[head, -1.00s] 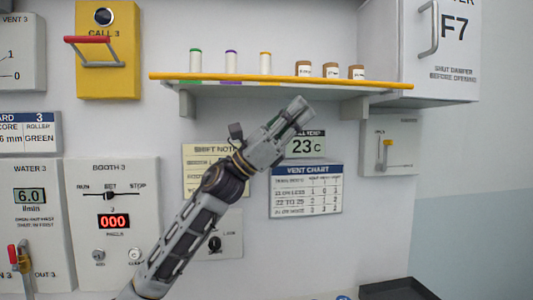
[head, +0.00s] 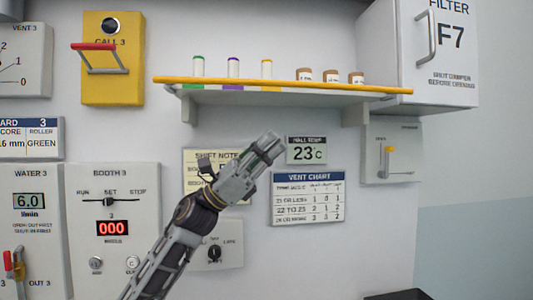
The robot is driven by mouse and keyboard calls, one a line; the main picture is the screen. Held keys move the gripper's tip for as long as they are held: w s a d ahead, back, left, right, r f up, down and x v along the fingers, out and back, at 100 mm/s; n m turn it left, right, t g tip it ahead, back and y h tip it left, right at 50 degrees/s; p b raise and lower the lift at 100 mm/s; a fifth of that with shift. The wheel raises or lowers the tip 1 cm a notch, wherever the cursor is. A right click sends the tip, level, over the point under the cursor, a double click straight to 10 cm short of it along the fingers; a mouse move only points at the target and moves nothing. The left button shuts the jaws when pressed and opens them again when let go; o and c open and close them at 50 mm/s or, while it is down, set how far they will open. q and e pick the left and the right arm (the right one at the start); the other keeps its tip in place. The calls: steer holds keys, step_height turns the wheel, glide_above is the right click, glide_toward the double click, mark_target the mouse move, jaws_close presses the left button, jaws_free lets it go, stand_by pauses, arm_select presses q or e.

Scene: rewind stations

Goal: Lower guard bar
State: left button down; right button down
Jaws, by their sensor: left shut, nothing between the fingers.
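A yellow call box (head: 128,80) marked CALL 3 hangs on the wall at the upper left. A dark round button (head: 110,25) is near its top. A red bar (head: 96,46) on grey arms juts out in front of the box, just below the button; it looks like the guard bar. My left gripper (head: 268,144) is shut and empty, pointing up and right under the shelf. It is well to the right of the bar, lower, and apart from it. My right gripper is not in view.
A shelf with a yellow front edge (head: 290,83) holds several spools and jars above the gripper. A white filter cabinet (head: 400,60) is at the right. Control panels (head: 113,240) line the lower left. The wall between box and shelf is narrow.

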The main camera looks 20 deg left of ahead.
arm_select(q)
steer(key=shift+s+a+f, duration=0.2)
steer(key=shift+a+f, duration=0.15)
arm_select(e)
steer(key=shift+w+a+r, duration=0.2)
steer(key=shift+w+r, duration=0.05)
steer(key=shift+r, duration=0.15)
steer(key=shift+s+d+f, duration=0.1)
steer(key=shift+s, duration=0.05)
